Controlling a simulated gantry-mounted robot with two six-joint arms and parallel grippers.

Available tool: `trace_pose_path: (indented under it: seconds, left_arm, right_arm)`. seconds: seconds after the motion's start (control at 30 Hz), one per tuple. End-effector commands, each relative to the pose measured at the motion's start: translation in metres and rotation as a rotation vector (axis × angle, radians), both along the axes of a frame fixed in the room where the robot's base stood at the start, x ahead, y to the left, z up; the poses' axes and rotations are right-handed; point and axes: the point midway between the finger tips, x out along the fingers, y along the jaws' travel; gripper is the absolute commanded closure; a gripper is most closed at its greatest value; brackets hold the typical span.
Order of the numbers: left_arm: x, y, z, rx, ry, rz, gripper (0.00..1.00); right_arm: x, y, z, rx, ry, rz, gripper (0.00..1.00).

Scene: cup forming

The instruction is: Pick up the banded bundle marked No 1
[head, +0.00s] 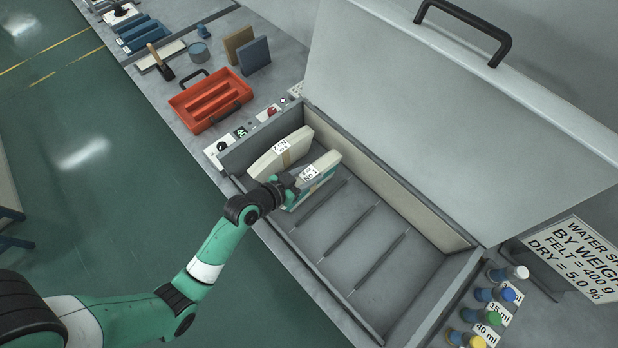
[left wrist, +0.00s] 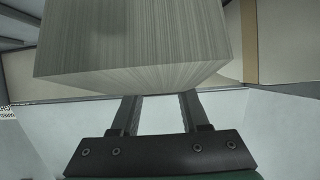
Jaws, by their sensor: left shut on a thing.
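The banded bundle marked No 1 (head: 318,172) stands on edge in the grey open box (head: 400,290), with its white label facing up. My left gripper (head: 287,186) is shut on the end of this bundle. In the left wrist view the bundle's layered pale face (left wrist: 130,45) fills the upper middle, just beyond the gripper fingers (left wrist: 160,110). A second banded bundle (head: 280,153), with its own label, stands behind it to the left in the box. Whether the No 1 bundle touches the box floor I cannot tell. My right gripper is not in view.
The box's lid (head: 450,110) is raised at the back. Dividing bars (head: 350,232) cross the empty floor right of the bundles. A red tray (head: 210,98) stands left of the box. Capped vials (head: 495,295) and a sign (head: 575,258) are at the right.

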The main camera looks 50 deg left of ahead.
Motion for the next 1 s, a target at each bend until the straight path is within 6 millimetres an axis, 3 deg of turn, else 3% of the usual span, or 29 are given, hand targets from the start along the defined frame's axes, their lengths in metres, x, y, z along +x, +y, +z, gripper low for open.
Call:
trace_pose_path:
  seconds: [0.17,0.5,0.6,1.0]
  left_arm:
    - [0.001,0.0,0.011,0.002,-0.005,0.0,1.0]
    - [0.001,0.0,0.083,0.002,-0.008,0.0,1.0]
    - [0.001,0.0,0.096,0.002,-0.006,-0.001,1.0]
    - [0.003,0.007,0.107,0.002,-0.006,0.049,1.0]
  right_arm:
    - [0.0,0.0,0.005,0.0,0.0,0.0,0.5]
    - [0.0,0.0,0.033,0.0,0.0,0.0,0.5]
    - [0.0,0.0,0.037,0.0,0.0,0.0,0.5]
    - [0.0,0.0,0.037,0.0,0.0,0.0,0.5]
